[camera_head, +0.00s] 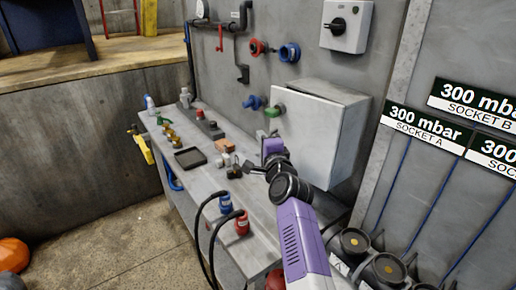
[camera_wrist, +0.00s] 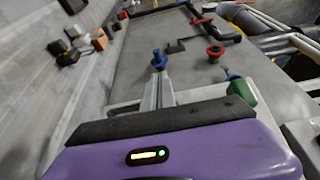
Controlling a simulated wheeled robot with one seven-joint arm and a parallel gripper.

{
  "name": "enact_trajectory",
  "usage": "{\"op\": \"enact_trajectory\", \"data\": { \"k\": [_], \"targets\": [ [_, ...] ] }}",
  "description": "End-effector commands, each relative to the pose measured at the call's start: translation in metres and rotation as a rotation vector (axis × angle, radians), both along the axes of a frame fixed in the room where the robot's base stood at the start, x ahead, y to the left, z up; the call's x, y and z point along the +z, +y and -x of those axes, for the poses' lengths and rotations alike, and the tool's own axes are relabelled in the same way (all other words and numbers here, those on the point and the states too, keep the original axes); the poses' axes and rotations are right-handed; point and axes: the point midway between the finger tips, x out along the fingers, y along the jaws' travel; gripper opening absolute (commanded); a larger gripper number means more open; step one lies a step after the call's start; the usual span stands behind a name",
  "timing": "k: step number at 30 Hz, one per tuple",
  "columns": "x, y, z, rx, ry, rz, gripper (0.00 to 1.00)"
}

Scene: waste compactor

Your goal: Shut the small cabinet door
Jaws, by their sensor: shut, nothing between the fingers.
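The small cabinet (camera_head: 355,135) is a pale grey box on the wall at the back of the bench. My gripper hides part of the door edge.
The bench (camera_head: 205,190) holds a dark tray (camera_head: 190,158), small fittings, and blue (camera_head: 225,204) and red (camera_head: 242,222) connectors with black hoses. Blue and green valves (camera_head: 273,110) sit left of the cabinet. A switch box (camera_head: 346,25) hangs above.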

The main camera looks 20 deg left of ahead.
Motion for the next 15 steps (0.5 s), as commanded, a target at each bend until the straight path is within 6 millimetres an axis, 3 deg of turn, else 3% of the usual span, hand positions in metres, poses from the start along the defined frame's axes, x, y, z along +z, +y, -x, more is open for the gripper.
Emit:
{"op": "enact_trajectory", "data": {
  "k": [15],
  "targets": [
    [-0.004,-0.015,-0.04,0.001,0.0,-0.001,0.0]
  ]
}}
